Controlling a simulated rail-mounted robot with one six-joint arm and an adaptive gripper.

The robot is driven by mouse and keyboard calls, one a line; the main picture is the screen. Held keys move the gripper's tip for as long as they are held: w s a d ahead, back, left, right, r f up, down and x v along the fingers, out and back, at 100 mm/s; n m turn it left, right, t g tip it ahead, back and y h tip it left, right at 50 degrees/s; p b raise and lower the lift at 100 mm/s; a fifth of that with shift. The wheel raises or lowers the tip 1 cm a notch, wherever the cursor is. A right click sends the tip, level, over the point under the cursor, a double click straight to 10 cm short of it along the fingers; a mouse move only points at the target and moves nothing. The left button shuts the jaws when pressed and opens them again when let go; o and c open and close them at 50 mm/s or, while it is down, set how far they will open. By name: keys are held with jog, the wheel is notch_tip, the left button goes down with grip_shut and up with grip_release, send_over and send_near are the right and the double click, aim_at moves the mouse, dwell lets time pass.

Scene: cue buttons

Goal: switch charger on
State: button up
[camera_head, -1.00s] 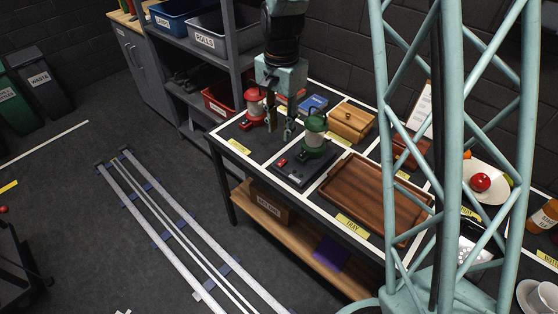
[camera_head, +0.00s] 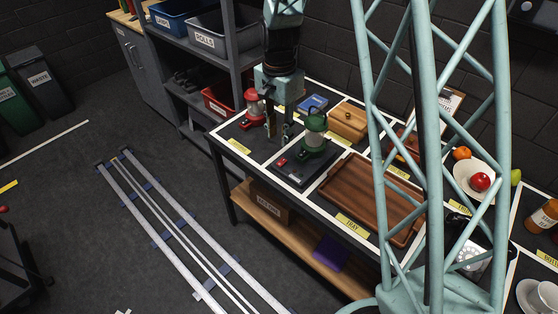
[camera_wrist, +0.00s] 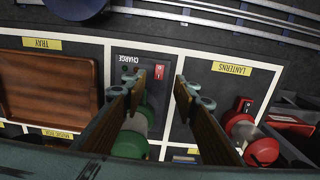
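The charger (camera_head: 299,180) is a dark flat pad on the table, labelled CHARGE in the wrist view (camera_wrist: 130,58). Its red rocker switch (camera_wrist: 159,72) is near the pad's edge and also shows small in the head view (camera_head: 282,162). A green lantern (camera_head: 314,136) stands upright on the pad; the wrist view shows part of it (camera_wrist: 132,142) behind a finger. My gripper (camera_head: 279,129) is above the table between the red and green lanterns, pointing down. Its fingers are apart and empty in the wrist view (camera_wrist: 157,86), with the switch showing between them.
A red lantern (camera_head: 254,107) stands left of my gripper, in the area labelled LANTERNS (camera_wrist: 232,68). A wooden tray (camera_head: 366,195) lies right of the charger. A wooden box (camera_head: 348,121) and a blue item (camera_head: 312,104) are behind.

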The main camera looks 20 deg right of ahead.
aim_at(279, 164)
jog(key=shift+f+b, duration=0.7)
jog(key=shift+f, duration=5.8)
jog(key=shift+c, duration=0.6)
jog(key=c, duration=0.7)
